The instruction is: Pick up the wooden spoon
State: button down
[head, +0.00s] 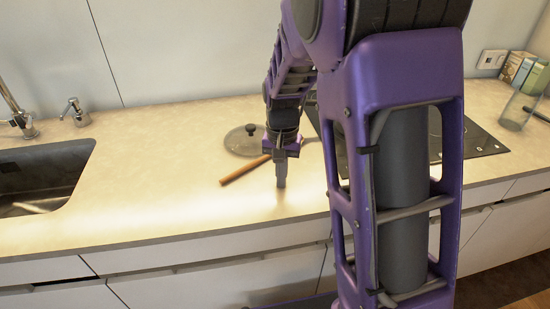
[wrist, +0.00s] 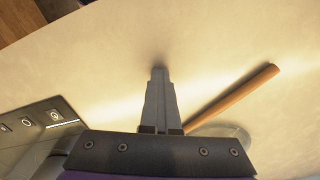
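The wooden spoon shows as a brown stick (head: 243,170) lying on the beige counter in the head view, just left of my gripper. In the wrist view the spoon (wrist: 235,97) lies diagonally to the right of the fingers, apart from them. Its near end is hidden behind the gripper body, so I cannot see its bowl. My gripper (head: 281,184) points down close to the counter, with its fingertips (wrist: 160,70) together and nothing seen between them.
A round lid with a dark knob (head: 245,140) lies behind the spoon. A black cooktop (head: 470,138) is to the right, with a clear glass container (head: 517,110) and boxes beyond. A sink (head: 45,175) and tap are left. The counter (head: 150,200) between sink and spoon is clear.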

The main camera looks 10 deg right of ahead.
jog(key=shift+r, duration=0.1)
jog(key=c, duration=0.8)
grip_release()
jog(key=shift+o, duration=0.2)
jog(key=shift+r, duration=0.15)
notch_tip(320, 180, up, 17)
jog(key=p, duration=0.3)
jog(key=m+b, duration=0.3)
jog(key=m, duration=0.4)
send_over(250, 164)
jog(key=f, duration=1.1)
jog(key=shift+s+d+f, duration=0.1)
jog(key=shift+d+f, duration=0.15)
jog(key=shift+f, duration=0.15)
jog(key=shift+a+f+b, duration=0.15)
jog(key=shift+f, duration=1.25)
jog(key=shift+a+f+b, duration=0.15)
jog(key=shift+f, duration=1.2)
